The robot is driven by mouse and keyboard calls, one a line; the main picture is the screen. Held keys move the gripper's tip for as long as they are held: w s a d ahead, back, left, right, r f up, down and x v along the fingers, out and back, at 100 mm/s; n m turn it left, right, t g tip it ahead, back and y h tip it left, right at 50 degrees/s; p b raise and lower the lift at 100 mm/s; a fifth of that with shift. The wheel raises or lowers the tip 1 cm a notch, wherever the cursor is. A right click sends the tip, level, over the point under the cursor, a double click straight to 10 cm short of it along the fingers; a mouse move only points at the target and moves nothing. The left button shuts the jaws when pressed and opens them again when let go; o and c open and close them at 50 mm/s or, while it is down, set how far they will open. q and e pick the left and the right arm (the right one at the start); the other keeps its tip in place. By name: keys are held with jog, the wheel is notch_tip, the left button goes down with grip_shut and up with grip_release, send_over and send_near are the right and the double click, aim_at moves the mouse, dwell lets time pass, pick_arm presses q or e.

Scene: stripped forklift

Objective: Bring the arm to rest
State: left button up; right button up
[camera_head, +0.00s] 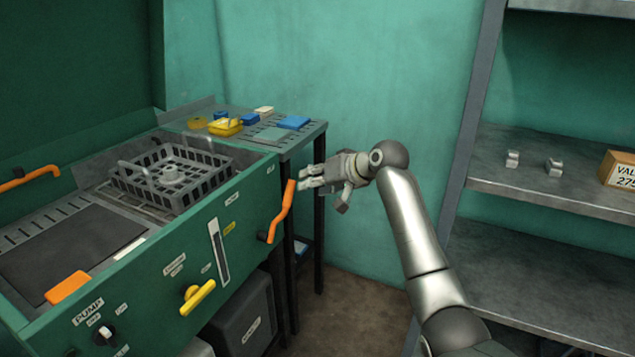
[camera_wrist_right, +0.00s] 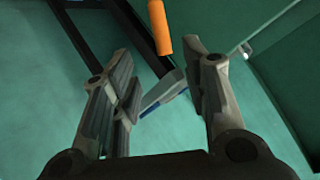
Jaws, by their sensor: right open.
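My right arm (camera_head: 412,225) comes in from the lower right of the head view and reaches up and to the left. Its gripper (camera_head: 308,180) is at the middle of the head view, beside the upper end of the orange handle (camera_head: 281,211) on the green machine. In the right wrist view the gripper (camera_wrist_right: 160,95) is open, with nothing between its two fingers. The orange handle (camera_wrist_right: 159,27) shows there beyond the fingertips, apart from them. My left gripper is not in view.
The green machine (camera_head: 245,215) holds a grey basket (camera_head: 195,165) on its top. A side table (camera_head: 318,128) with yellow and blue items stands behind it. A metal shelf (camera_head: 545,185) with a labelled box (camera_head: 620,169) is at right. The floor between (camera_head: 355,295) looks clear.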

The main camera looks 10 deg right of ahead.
dwell(0.3)
jog(key=s+d+f+g+h, duration=0.15)
jog(key=s+f, duration=0.35)
jog(key=f, duration=0.8)
jog(key=s+d+f+g+h, duration=0.15)
jog(key=s+f, duration=0.25)
jog(key=f, duration=1)
jog(key=s+d+f+h, duration=0.1)
jog(key=s+d+f, duration=0.2)
jog(key=s+f, duration=1)
jog(key=s+d+f+n+g+h, duration=0.1)
jog(key=s+f, duration=0.5)
jog(key=s, duration=0.4)
jog(key=s+d+f+g+h, duration=0.15)
jog(key=s+f, duration=0.35)
jog(key=s, duration=0.5)
jog(key=s+f+n+g, duration=0.1)
jog(key=s+f, duration=0.5)
jog(key=s, duration=0.4)
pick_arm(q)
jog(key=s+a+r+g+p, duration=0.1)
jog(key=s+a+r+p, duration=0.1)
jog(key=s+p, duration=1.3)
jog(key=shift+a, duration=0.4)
pick_arm(e)
jog(key=s+d+r+g, duration=0.1)
jog(key=s+d+r, duration=0.1)
jog(key=s, duration=1.4)
jog(key=shift+d, duration=0.45)
